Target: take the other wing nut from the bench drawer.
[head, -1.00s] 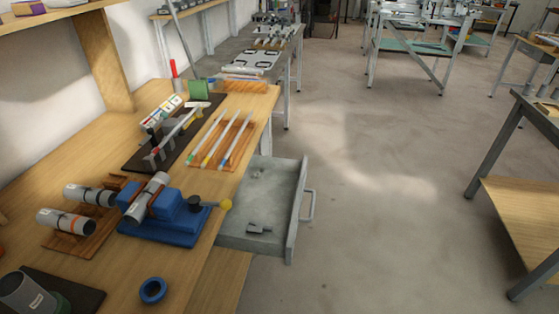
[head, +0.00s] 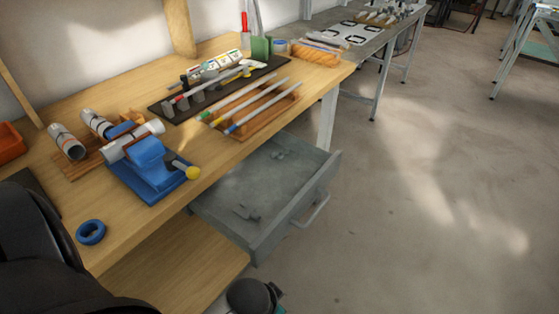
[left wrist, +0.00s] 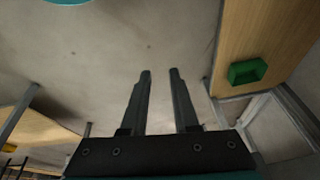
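The bench drawer (head: 262,240) stands pulled open under the wooden bench. A small grey piece (head: 280,155), possibly the wing nut, lies toward its far end. A second grey metal piece (head: 246,213) lies nearer the front; its exact shape is too small to tell. My left gripper shows in the left wrist view (left wrist: 160,73) with its two fingers apart and nothing between them. Its fingers are not identifiable in the head view. My right gripper is not in view.
A blue vise (head: 150,170) with a yellow knob and a blue ring (head: 90,232) are on the bench (head: 140,225). A rack of rods (head: 250,108) stands near the edge above the drawer. Open floor (head: 420,220) lies to the right.

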